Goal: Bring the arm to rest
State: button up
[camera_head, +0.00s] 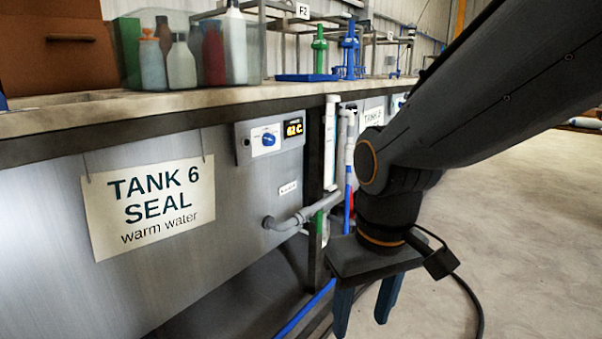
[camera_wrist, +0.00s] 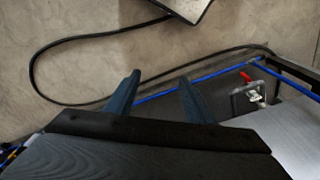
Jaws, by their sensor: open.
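My gripper (camera_head: 365,309) hangs at the end of my dark arm in the right half of the head view. It points down, in front of the gap at the right end of the tank marked TANK 6 SEAL (camera_head: 45,255). Its two blue fingers are apart with nothing between them. In the wrist view the open fingers (camera_wrist: 158,92) show over bare concrete floor, a black cable and a blue pipe. The fingertips touch nothing that I can see.
A control box (camera_head: 270,138) and a grey pipe (camera_head: 303,216) stick out from the tank front. Bottles (camera_head: 181,64) stand on the ledge above, with green and blue stands (camera_head: 319,52) farther along. A black cable (camera_wrist: 75,38) lies on the floor. Open floor (camera_head: 530,220) lies to the right.

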jog(key=s+d+r+m+p, duration=0.3)
jog(key=d+r+p, duration=0.7)
jog(key=p, duration=1)
jog(key=shift+s+r+m+g+h, duration=0.3)
jog(key=shift+r+m+g, duration=0.15)
jog(key=shift+r, duration=0.25)
